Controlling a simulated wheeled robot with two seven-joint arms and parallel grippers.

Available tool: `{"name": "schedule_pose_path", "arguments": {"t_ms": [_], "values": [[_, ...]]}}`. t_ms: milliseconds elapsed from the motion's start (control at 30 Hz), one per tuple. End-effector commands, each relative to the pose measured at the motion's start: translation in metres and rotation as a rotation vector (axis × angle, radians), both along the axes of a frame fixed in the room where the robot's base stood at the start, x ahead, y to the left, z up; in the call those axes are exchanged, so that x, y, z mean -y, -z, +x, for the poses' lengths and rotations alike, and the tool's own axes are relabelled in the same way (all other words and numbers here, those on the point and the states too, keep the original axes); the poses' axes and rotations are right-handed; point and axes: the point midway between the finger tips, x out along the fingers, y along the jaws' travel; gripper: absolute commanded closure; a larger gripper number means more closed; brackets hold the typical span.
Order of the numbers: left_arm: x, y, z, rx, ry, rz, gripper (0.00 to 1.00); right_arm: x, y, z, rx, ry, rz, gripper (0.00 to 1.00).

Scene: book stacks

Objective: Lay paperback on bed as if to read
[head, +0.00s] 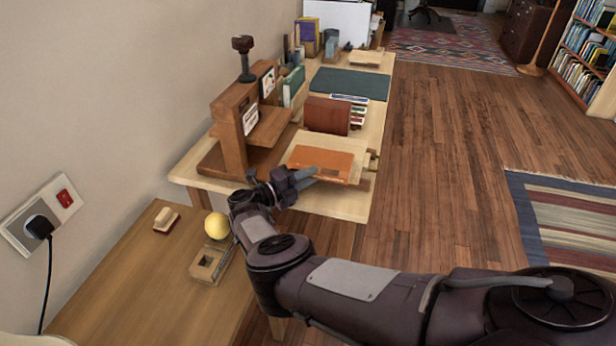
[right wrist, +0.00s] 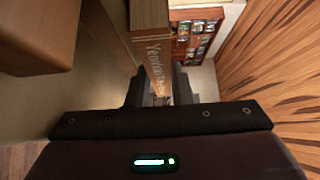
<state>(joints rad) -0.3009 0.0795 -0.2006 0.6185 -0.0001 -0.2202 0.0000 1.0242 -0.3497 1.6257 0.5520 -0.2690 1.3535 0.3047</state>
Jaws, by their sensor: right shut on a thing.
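An orange paperback (head: 324,161) lies about flat at the near end of the pale table, its near left edge at my right gripper (head: 304,178). The right gripper is shut on it. In the right wrist view, the fingers (right wrist: 150,92) close around a book with lettering on its spine (right wrist: 153,50). I cannot tell whether the book rests on the surface or hangs just above it. A wooden press-like frame (head: 236,133) with a dark knob on top stands just left, on a flat brown base (head: 222,160), perhaps the bed. My left gripper is not in view.
A reddish-brown book or box (head: 326,115) stands behind the paperback, beside several small volumes. A green mat (head: 349,83) lies farther back. A nearer wooden table holds a yellow ball (head: 217,226) and a small wooden tray (head: 211,264). Open floor lies right.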

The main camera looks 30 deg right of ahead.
Motion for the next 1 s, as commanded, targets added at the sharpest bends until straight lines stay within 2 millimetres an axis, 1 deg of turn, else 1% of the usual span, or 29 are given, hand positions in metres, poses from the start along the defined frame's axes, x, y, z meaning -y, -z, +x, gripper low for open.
{"name": "schedule_pose_path", "arguments": {"t_ms": [433,467,633,867,1000], "values": [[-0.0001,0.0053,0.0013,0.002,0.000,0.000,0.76,0.0000,0.0042,0.0003,0.002,0.000,-0.001,1.00],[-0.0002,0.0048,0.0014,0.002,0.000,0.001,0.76,0.0000,0.0037,0.0003,0.002,0.000,-0.001,0.78],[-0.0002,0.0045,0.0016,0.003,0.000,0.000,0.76,-0.0001,0.0039,0.0002,0.001,0.000,0.000,0.55],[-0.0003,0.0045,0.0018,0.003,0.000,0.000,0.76,-0.0003,0.0052,-0.0003,-0.002,0.000,0.001,0.55],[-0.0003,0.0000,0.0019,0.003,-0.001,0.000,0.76,-0.0035,0.0036,-0.0024,-0.002,-0.001,0.001,0.55]]}}
